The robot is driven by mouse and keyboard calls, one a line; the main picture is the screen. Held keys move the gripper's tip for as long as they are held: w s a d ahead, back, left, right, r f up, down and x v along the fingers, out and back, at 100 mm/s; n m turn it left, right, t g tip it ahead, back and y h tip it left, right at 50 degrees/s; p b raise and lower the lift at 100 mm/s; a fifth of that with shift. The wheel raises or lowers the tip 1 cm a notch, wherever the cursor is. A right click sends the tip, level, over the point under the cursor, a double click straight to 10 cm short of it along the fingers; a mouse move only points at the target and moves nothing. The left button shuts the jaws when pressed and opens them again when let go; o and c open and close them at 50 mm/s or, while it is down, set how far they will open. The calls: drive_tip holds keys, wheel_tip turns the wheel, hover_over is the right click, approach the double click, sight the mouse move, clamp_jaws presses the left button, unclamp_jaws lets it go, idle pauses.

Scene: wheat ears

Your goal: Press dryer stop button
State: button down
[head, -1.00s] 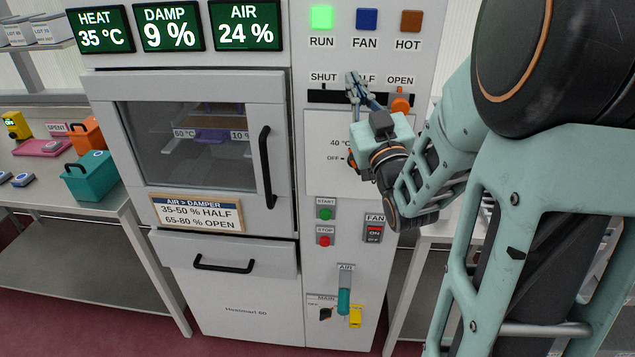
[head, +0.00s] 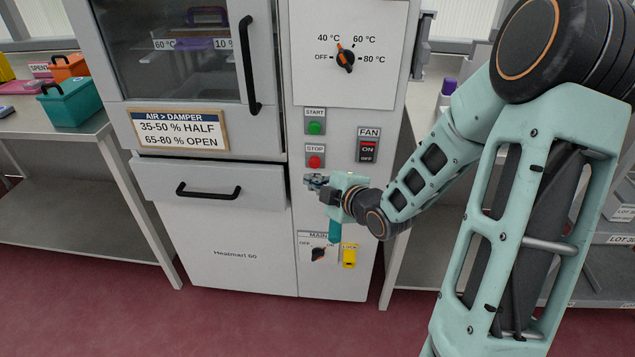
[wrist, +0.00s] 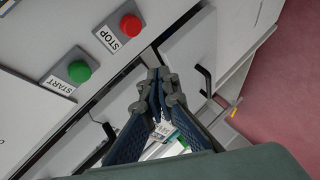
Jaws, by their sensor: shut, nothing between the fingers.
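The red stop button (head: 315,162) sits under its STOP label on the dryer's (head: 215,270) right-hand panel. It also shows in the wrist view (wrist: 130,25), beyond the fingertips and up to the left. The green start button (head: 315,128) is just above it in the head view. My gripper (head: 312,181) is shut and empty, its tips a little below the stop button in the head view. In the wrist view the closed fingertips (wrist: 157,78) show clear of both buttons. The gap between the tips and the panel is hard to judge.
The fan switch (head: 368,150) is right of the buttons. The temperature knob (head: 345,58) is above. The main switch (head: 318,254) and a yellow tag (head: 349,256) are below my gripper. The drawer handle (head: 208,191) and door handle (head: 249,65) stick out to the left.

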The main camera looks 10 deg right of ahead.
sight(315, 163)
drive_tip(key=f, duration=0.1)
drive_tip(key=s+f+n, duration=0.1)
drive_tip(key=f, duration=0.1)
drive_tip(key=shift+s+a+f+g+b, duration=0.1)
drive_tip(key=shift+s+a+g+b, duration=0.05)
drive_tip(key=shift+a+g+b, duration=0.25)
drive_tip(key=shift+d, duration=0.1)
drive_tip(key=w+d+p, duration=0.1)
drive_tip(key=w+d, duration=0.1)
drive_tip(key=w, duration=0.6)
drive_tip(key=shift+w+d+p, duration=0.25)
drive_tip(key=shift+d+p, duration=0.05)
drive_tip(key=shift+p, duration=0.1)
drive_tip(key=shift+w, duration=0.1)
idle(0.9)
drive_tip(key=shift+w+d, duration=0.15)
drive_tip(key=shift+w, duration=0.1)
